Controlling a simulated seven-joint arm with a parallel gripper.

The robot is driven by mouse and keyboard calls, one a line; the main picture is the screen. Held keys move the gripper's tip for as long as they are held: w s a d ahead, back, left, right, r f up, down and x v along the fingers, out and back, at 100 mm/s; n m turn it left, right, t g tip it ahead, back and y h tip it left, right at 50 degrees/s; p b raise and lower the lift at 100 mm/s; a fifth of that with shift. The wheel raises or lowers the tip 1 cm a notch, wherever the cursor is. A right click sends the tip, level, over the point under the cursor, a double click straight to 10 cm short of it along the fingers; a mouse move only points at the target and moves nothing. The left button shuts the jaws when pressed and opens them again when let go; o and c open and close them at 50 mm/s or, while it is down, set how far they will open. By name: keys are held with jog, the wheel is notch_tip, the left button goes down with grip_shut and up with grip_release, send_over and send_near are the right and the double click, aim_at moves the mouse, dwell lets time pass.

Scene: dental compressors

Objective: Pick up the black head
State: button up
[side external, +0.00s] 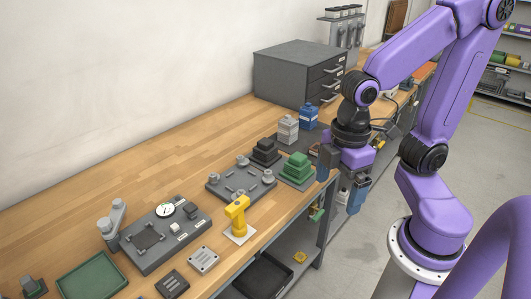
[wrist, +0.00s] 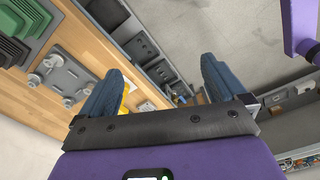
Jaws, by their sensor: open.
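The black head (side external: 265,152) is a dark stepped block on the wooden bench, behind and left of a green stepped head (side external: 298,169) in the side view. In the wrist view the green head (wrist: 22,20) is cut by the upper left corner. A dark block (wrist: 10,52) at the left edge there appears to be the black head, only partly in view. My gripper (side external: 342,178) is at the bench's front edge, right of both heads. Its blue fingers (wrist: 163,78) are spread apart, with nothing held between them.
A grey plate with round knobs (side external: 240,184) lies left of the heads. A grey bottle-like block (side external: 288,129) and a blue one (side external: 308,117) stand behind. A yellow T-shaped part (side external: 237,213) stands nearer the front. A grey drawer cabinet (side external: 290,72) stands at the back.

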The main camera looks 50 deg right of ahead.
jog(key=w+r+n, duration=0.2)
jog(key=w, duration=1.1)
jog(key=n, duration=0.3)
send_over(265, 141)
jog(key=f, duration=0.1)
notch_tip(265, 141, down, 18)
jog(key=shift+d+r, duration=0.1)
jog(key=shift+r, duration=0.15)
jog(key=c, duration=1.6)
